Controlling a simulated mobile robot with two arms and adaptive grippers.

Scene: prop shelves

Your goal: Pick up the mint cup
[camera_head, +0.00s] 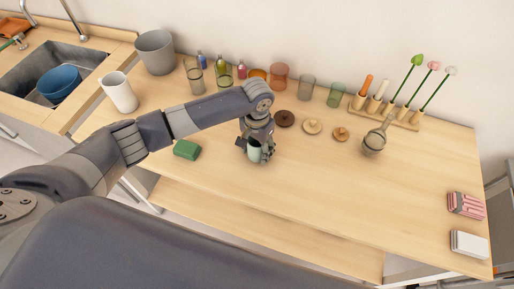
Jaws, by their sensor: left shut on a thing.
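The mint cup (255,152) is a small pale green cup at the middle of the wooden table. My left gripper (257,156) reaches down over it from above, with its fingers around the cup's sides. The gripper is shut on the cup, and the fingers hide part of it. I cannot tell whether the cup's base touches the table. My right gripper is not in view.
A green sponge (187,149) lies left of the cup. Round lids (312,127) lie behind it to the right, near a strainer (374,142). Jars and glasses (306,87) line the back. The front right tabletop (370,200) is clear.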

